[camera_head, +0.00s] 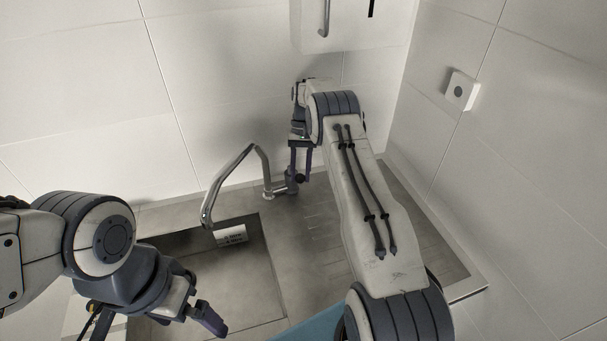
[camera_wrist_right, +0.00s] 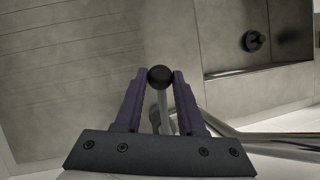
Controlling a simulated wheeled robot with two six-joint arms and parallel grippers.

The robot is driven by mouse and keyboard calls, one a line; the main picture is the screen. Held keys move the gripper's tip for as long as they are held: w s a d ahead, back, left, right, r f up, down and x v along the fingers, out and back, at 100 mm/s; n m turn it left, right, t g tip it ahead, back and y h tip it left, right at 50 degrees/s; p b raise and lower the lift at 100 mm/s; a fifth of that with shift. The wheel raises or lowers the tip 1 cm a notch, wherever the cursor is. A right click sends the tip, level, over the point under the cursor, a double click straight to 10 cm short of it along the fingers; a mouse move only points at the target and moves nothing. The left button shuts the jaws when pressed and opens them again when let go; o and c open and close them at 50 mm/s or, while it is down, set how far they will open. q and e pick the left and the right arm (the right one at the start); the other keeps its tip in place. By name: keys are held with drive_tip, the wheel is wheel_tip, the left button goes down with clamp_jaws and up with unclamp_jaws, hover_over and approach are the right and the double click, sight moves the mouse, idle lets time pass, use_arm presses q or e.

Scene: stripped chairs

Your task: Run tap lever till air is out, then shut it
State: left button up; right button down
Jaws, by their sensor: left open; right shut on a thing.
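The metal tap (camera_head: 232,172) stands at the back of the counter, and its bent spout reaches left over the sink (camera_head: 262,262). No stream of water shows below the spout. My right gripper (camera_head: 299,170) is at the tap's base. In the right wrist view, my right gripper (camera_wrist_right: 159,80) is shut on the tap lever, with its black ball knob (camera_wrist_right: 160,77) between the purple fingers. My left gripper (camera_head: 160,325) is open and empty over the sink's near left, apart from the tap. Its fingertips are partly cut off.
A drain (camera_wrist_right: 254,40) shows in the basin. The ribbed counter (camera_head: 318,222) right of the sink is bare. A white wall box (camera_head: 350,28) hangs above, and a wall switch (camera_head: 461,90) is at right.

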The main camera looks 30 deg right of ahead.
drive_tip(key=shift+w+r, duration=0.15)
drive_tip(key=shift+w, duration=0.05)
idle(0.3)
drive_tip(key=c, duration=0.5)
unclamp_jaws()
drive_tip(key=r+b, duration=0.3)
drive_tip(key=r, duration=0.1)
drive_tip(key=shift+s+d+r, duration=0.1)
drive_tip(key=shift+s+d, duration=0.1)
drive_tip(key=shift+d, duration=0.1)
drive_tip(key=shift+s+d+r+b, duration=0.85)
drive_tip(key=shift+s+d+r, duration=0.3)
drive_tip(key=shift+s, duration=0.35)
drive_tip(key=shift+s+d+r+b, duration=0.8)
drive_tip(key=shift+s+d+r, duration=0.35)
drive_tip(key=shift+s, duration=0.3)
drive_tip(key=shift+s+d+r+b, duration=0.85)
drive_tip(key=shift+s+d+r, duration=0.25)
drive_tip(key=shift+s, duration=0.4)
drive_tip(key=shift+a, duration=0.15)
